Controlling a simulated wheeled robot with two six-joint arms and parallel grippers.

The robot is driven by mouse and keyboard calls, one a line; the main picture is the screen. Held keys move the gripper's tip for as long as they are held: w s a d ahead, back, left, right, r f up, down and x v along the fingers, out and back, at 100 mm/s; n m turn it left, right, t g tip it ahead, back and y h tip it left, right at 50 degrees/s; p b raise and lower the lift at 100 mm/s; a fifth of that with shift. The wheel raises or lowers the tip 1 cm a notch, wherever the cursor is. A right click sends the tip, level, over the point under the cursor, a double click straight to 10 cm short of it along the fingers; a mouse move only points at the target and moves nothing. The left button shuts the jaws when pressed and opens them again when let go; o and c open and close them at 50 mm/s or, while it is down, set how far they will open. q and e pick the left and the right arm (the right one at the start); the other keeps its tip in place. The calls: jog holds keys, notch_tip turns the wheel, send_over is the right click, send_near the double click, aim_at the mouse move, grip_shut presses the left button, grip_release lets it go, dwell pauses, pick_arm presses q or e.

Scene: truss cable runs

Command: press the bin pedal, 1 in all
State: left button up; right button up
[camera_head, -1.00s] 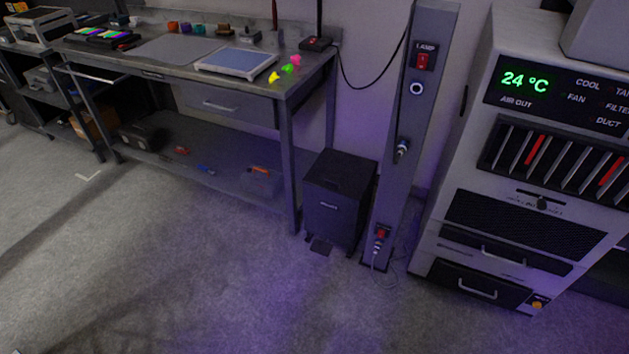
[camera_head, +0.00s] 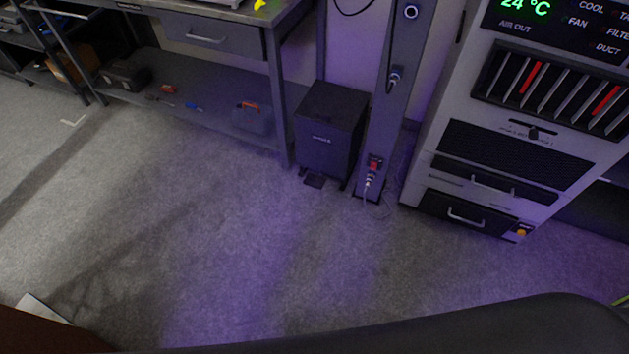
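The dark bin (camera_head: 329,133) stands on the floor between the workbench's right leg and a grey upright post. Its lid (camera_head: 336,102) looks shut. A small dark pedal (camera_head: 314,181) sticks out low at the bin's front, just above the floor. Nothing is touching the pedal. Neither of my grippers can be made out in the head view, so I cannot see their state.
The workbench (camera_head: 277,95) with a loaded lower shelf is left of the bin. The post (camera_head: 383,125) has a plugged cable hanging at its foot. A grey cabinet (camera_head: 428,180) stands at right. The carpeted floor (camera_head: 240,240) in front is clear.

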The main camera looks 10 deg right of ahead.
grip_shut()
dwell(1.2)
pick_arm(q)
grip_shut()
